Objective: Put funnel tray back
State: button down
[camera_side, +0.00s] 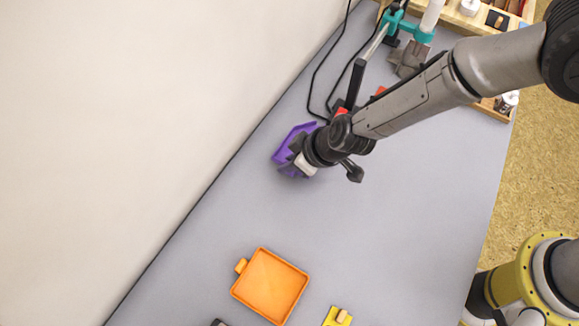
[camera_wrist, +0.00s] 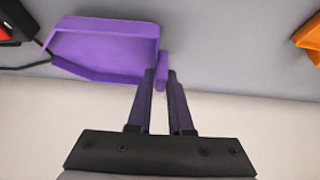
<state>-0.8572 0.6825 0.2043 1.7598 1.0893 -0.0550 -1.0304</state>
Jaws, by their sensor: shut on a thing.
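The purple funnel tray (camera_side: 287,148) is near the wall side of the grey table in the side view, partly hidden behind my wrist. In the wrist view the purple tray (camera_wrist: 105,48) lies to the upper left, with a small tab at its right end. My gripper (camera_wrist: 160,78) is shut on that tab, its two dark fingers on either side of it. In the side view my gripper (camera_side: 297,160) is mostly hidden by the wrist. I cannot tell whether the tray touches the table.
An orange tray (camera_side: 270,286) lies at the front, with a yellow piece (camera_side: 337,316) to its right. A stand with a teal clamp (camera_side: 405,27) and black cables is behind my arm. A wooden organiser (camera_side: 470,20) is at the back. The table's middle is clear.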

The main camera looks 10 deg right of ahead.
jog(key=shift+f, duration=1.5)
jog(key=c, duration=0.8)
grip_release()
jog(key=shift+f, duration=0.1)
jog(key=shift+c, duration=0.2)
jog(key=v, duration=0.7)
jog(key=shift+s+r, duration=0.15)
jog(key=shift+r, duration=0.15)
jog(key=shift+d, duration=0.15)
